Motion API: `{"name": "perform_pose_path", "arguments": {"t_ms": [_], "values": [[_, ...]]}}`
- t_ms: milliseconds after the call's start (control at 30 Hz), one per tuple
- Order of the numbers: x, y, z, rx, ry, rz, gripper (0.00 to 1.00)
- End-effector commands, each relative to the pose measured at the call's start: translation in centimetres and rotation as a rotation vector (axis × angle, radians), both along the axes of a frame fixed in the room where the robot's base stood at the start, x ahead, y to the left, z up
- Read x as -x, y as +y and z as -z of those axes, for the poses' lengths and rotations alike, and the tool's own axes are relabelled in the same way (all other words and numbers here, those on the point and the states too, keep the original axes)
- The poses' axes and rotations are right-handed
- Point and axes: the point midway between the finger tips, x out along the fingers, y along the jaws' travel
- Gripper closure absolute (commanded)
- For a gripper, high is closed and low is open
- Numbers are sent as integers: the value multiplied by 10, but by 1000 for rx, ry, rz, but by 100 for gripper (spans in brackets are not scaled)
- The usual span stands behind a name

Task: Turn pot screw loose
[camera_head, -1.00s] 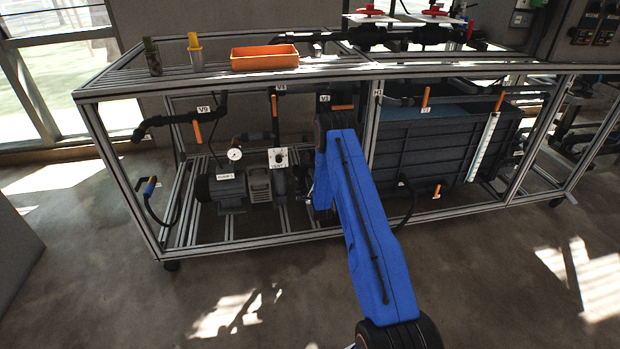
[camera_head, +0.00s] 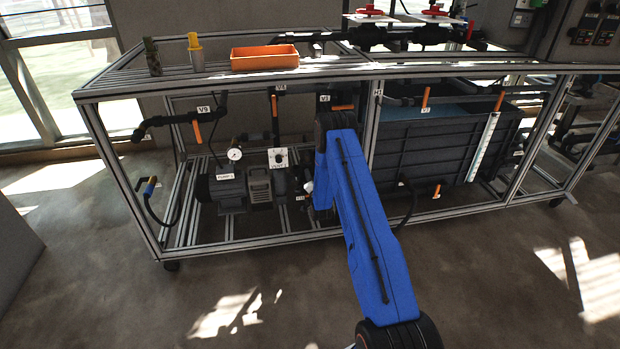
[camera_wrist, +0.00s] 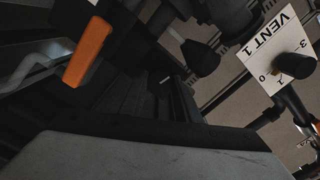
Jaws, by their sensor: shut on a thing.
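My gripper is beside the right end of the pump (camera_head: 229,190), mostly hidden behind my blue arm in the head view. A pale grey surface, probably part of my gripper (camera_wrist: 150,158), fills the bottom of the wrist view behind a dark edge. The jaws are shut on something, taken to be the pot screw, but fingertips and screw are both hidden. The white VENT 1 plate (camera_wrist: 268,52) with its black knob (camera_wrist: 296,66) is close by at upper right. This plate also shows left of my arm in the head view (camera_head: 273,160).
An orange valve handle (camera_wrist: 88,52) and dark pipework are close in the wrist view. The metal frame (camera_head: 240,243) surrounds the pump, and a dark tank (camera_head: 440,145) stands right of my arm. An orange tray (camera_head: 264,58) is on top. The floor in front is clear.

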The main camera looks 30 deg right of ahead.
Motion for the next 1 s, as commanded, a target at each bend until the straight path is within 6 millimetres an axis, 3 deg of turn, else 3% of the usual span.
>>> {"name": "perform_pose_path", "arguments": {"t_ms": [1000], "values": [[1, 1, 3, 923, 270, -3, 93]]}}
